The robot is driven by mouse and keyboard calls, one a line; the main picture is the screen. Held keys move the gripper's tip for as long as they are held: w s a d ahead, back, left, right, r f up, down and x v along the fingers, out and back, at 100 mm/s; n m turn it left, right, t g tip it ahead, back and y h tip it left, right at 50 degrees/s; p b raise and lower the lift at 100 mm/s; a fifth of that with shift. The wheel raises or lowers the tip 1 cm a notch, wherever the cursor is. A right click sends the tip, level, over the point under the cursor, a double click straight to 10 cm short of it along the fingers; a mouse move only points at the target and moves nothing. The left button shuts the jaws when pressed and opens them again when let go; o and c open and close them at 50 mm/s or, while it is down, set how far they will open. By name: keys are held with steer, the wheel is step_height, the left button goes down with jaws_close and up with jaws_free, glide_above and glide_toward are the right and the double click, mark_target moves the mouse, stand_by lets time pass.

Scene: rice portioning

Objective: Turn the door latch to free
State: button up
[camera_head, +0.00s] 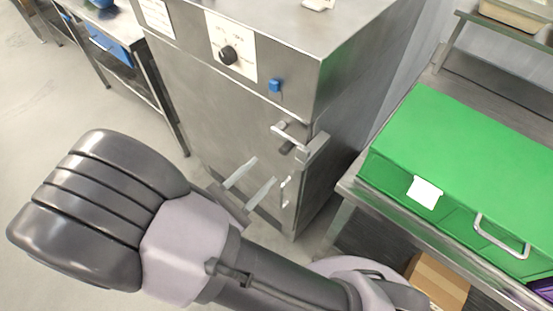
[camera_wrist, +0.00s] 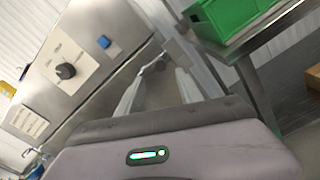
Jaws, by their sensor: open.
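The door latch (camera_head: 290,136) is a short metal handle at the upper right edge of the steel cabinet's door (camera_head: 215,115). Its bar slants down to the right toward a bracket (camera_head: 317,148) at the cabinet corner. My gripper (camera_head: 266,170) is open and empty, in front of the door and below the latch in the head view. In the wrist view, the latch (camera_wrist: 152,67) appears just beyond and between the two fingertips of my gripper (camera_wrist: 160,72). A gap to the latch seems to remain, but its depth is unclear.
The cabinet front carries a black knob (camera_head: 228,55) and a blue button (camera_head: 275,85). A green box (camera_head: 470,150) with a metal handle stands on a steel table (camera_head: 345,187) to the right. A cardboard box (camera_head: 438,280) is below it. Open floor (camera_head: 60,100) lies left.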

mark_target(282, 153)
steer(key=b+x, duration=0.1)
steer(key=x, duration=0.5)
steer(key=shift+w+d, duration=0.25)
steer(key=shift+d, duration=0.05)
steer(key=shift+c, duration=0.4)
jaws_close()
stand_by(0.5)
